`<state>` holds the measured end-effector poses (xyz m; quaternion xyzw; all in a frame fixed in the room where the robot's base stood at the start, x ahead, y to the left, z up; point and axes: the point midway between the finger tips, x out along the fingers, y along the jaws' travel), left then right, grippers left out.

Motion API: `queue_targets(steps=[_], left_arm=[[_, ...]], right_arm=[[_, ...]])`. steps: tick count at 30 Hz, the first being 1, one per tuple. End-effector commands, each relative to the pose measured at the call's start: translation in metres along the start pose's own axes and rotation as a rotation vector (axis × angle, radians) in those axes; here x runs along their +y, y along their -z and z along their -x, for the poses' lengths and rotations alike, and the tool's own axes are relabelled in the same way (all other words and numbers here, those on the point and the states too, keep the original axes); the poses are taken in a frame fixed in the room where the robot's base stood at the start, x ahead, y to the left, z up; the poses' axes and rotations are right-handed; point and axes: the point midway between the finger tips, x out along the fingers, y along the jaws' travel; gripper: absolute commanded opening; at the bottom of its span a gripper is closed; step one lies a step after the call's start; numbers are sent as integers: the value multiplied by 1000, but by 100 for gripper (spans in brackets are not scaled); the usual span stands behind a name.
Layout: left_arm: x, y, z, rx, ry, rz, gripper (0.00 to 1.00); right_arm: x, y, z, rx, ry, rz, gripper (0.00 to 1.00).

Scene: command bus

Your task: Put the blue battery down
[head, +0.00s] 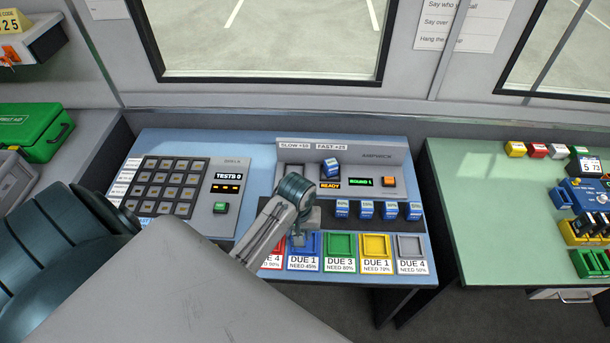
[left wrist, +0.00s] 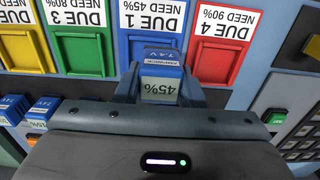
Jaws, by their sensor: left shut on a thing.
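My left gripper (head: 297,240) points down over the blue tray (head: 312,244) in the head view. In the left wrist view my left gripper (left wrist: 160,95) is shut on a blue battery (left wrist: 160,88) marked 45%. The battery is in front of the blue tray (left wrist: 140,48), whose card reads DUE 1, NEED 45%. I cannot tell whether the battery touches the tray. The gripper hides the battery in the head view. My right gripper is in neither view.
Red (left wrist: 218,60), green (head: 339,246), yellow (head: 376,247) and grey (head: 410,247) trays flank the blue one. Several blue-labelled batteries (head: 365,210) stand in a row behind them. Another battery (head: 331,168) sits on the charger panel. A keypad console (head: 168,185) is at left.

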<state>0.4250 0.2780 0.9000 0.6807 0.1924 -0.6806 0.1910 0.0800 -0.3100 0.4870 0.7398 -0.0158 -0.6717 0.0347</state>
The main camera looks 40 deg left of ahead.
Motion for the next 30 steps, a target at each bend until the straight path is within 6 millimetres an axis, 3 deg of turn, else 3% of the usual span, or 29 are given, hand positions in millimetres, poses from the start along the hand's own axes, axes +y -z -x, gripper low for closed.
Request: queue_targets(steps=[8, 15, 26, 27, 30], left_arm=[[18, 19, -3, -2, 1, 2, 9], [16, 17, -35, -2, 0, 1, 9], [16, 18, -40, -1, 0, 1, 9], [16, 18, -40, -1, 0, 1, 42], [16, 18, -40, -1, 0, 1, 58]], right_arm=[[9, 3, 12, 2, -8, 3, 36], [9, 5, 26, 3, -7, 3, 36], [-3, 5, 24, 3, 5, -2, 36], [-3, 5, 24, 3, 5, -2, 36], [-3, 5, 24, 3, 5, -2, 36]])
